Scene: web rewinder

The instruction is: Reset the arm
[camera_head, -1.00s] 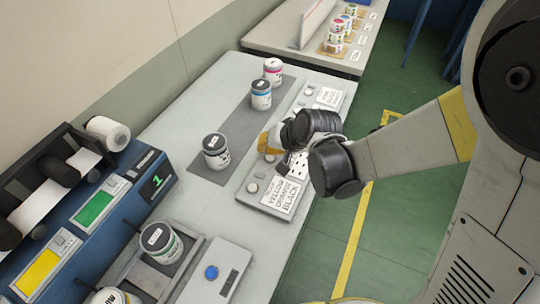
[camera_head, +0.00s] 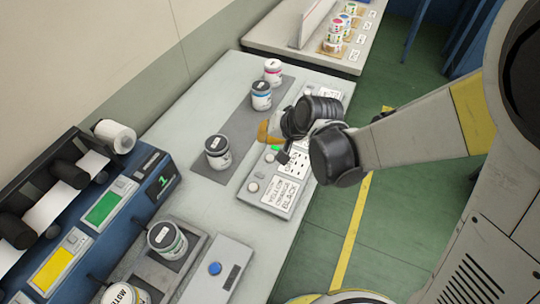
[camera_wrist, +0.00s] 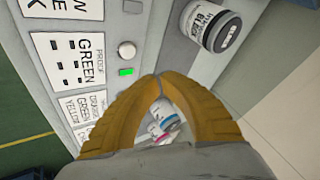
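My arm reaches in from the right in the head view. My gripper (camera_head: 264,133) has yellow-orange fingers and hangs above the button panel (camera_head: 250,200) on the pale table. In the wrist view its fingertips (camera_wrist: 158,76) meet, and nothing is held at the tips. The cans seen through the gap between the fingers are farther off. A round button (camera_wrist: 127,50) and a lit green lamp (camera_wrist: 126,72) are just beyond the tips, beside a card reading GREEN (camera_wrist: 78,55). I cannot tell how high the tips are above the panel.
A black-lidded can (camera_head: 217,152) stands on the dark strip; a blue-banded can (camera_head: 261,96) and a pink-banded can (camera_head: 272,71) stand farther back. The blue rewinder machine (camera_head: 110,215) is at left, a scale (camera_head: 222,270) in front. Green floor is open at right.

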